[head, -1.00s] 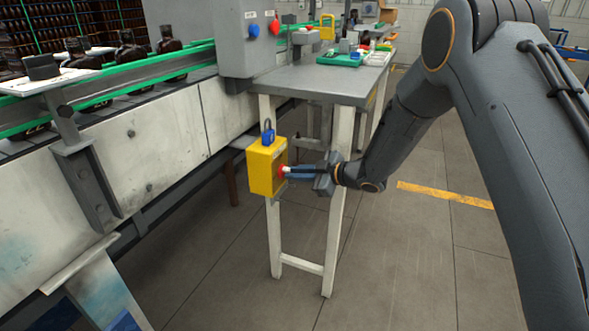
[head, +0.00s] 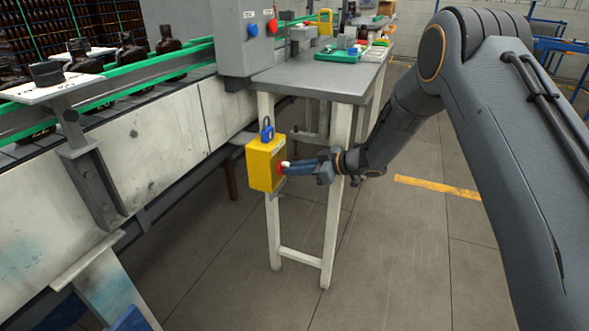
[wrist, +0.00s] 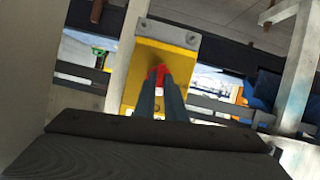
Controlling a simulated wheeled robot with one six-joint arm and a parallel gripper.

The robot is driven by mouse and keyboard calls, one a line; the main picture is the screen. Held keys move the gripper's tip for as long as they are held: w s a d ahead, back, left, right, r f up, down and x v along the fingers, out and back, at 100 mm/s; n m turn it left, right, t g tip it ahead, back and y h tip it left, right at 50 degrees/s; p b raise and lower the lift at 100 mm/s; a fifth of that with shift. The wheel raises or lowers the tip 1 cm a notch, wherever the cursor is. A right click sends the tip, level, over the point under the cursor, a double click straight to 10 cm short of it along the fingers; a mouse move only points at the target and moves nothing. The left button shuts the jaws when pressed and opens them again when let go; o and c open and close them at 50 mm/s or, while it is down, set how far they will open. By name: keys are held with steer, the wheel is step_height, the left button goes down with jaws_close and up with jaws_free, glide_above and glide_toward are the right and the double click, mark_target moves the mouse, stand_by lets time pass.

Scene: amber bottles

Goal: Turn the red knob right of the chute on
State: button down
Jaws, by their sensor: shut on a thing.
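The red knob (head: 281,168) sits on the right-hand face of a yellow box (head: 262,165) on the front leg of the grey table. My gripper (head: 287,168) reaches it from the right and is shut on the knob. In the wrist view the red knob (wrist: 160,72) shows between the two blue-grey fingers (wrist: 160,95), in front of the yellow box (wrist: 145,60). The fingers hide much of the knob. I see no chute that I can name for sure.
A blue padlock (head: 267,132) hangs at the box's top. The grey table (head: 315,82) stands above, with white legs (head: 336,190) close to my gripper. A conveyor (head: 120,140) with brown bottles runs at left. The floor at right is clear.

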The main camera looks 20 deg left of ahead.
steer(key=c, duration=1.8)
jaws_free()
steer(key=shift+v, duration=3.95)
